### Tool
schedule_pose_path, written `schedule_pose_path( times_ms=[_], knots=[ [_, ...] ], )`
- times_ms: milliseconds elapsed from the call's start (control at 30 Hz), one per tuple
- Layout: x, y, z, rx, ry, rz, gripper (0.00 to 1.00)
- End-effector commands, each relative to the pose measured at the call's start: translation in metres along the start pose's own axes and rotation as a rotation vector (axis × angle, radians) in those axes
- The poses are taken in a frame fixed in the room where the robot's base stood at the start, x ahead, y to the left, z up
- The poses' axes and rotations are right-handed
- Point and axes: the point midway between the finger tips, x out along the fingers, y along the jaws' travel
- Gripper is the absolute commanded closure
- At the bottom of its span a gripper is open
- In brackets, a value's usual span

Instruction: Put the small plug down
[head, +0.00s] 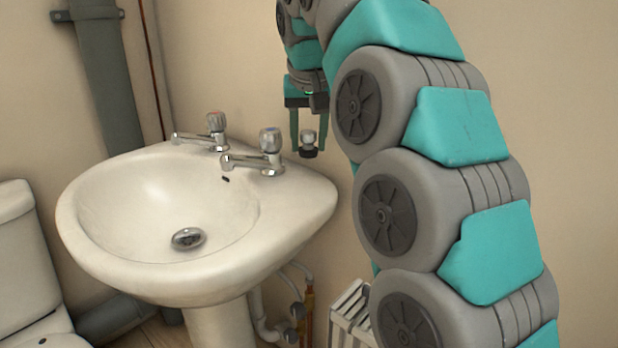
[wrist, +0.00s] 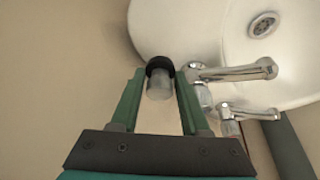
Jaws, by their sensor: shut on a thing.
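The small plug (head: 309,148) has a pale metallic upper part and a black lower rim. My gripper (head: 309,143) is shut on it and points down at the back right corner of the white basin (head: 318,192). In the wrist view the plug (wrist: 158,82) sits between the green fingertips of my gripper (wrist: 158,76), its black end facing away from me. The plug appears at or just above the basin's back ledge, to the right of the taps. I cannot tell whether it touches the ledge.
The nearer tap (head: 262,155) stands close to the left of the plug, and the other tap (head: 212,132) is farther left. The drain (head: 188,238) lies in the bowl. The wall (head: 225,60) is close behind. A white toilet (head: 25,260) stands at far left.

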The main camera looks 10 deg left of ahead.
Motion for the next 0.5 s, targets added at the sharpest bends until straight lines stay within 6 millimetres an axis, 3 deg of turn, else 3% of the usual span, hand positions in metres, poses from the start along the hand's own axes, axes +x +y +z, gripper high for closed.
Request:
schedule_pose_path(
  times_ms=[500],
  knots=[
    [0.031, 0.0, 0.014, -0.001, 0.0, -0.001, 1.0]
  ],
)
